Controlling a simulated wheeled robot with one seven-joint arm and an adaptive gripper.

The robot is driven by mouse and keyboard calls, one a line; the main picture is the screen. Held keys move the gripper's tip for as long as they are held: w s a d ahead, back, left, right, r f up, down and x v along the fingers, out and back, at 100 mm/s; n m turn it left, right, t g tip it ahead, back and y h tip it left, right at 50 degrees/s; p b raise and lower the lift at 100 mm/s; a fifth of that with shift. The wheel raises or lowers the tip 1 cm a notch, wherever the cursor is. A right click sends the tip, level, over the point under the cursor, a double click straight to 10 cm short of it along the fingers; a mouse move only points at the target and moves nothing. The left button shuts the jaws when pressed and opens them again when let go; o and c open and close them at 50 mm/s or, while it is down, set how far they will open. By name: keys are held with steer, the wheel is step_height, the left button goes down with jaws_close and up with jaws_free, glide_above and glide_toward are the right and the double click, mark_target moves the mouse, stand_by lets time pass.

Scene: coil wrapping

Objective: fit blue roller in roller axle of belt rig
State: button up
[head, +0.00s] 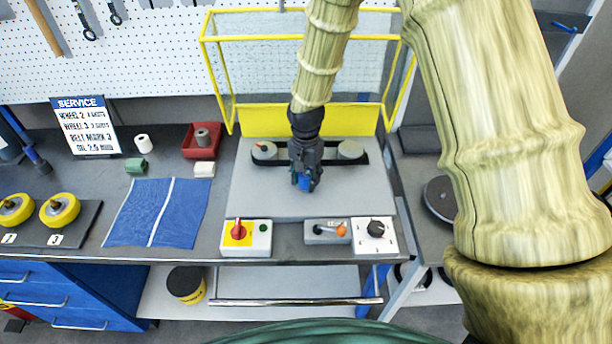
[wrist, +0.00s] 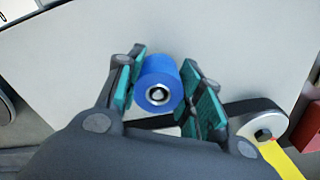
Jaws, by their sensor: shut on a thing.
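A blue roller (wrist: 158,80) is held between the green pads of my gripper (wrist: 161,88); its end face with a pale metal centre faces the wrist camera. In the head view my gripper (head: 305,178) points down over the grey panel of the belt rig (head: 262,190), and the roller (head: 305,184) shows as a small blue patch at the fingertips. The black belt (head: 279,158) runs around two grey pulleys, left (head: 264,151) and right (head: 350,151), with my gripper between them. The roller axle is not visible, and I cannot tell whether the roller touches it.
A yellow wire guard (head: 225,75) stands raised behind the rig. Control boxes with a red knob (head: 239,231), an orange-tipped lever (head: 341,231) and a black dial (head: 375,228) line the front. A blue cloth (head: 170,212) and a red tray (head: 211,148) lie to the left.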

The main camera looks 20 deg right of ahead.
steer(key=shift+f, duration=0.25)
steer(key=o, duration=1.1)
steer(key=shift+o, duration=0.2)
step_height(320, 180, up, 12)
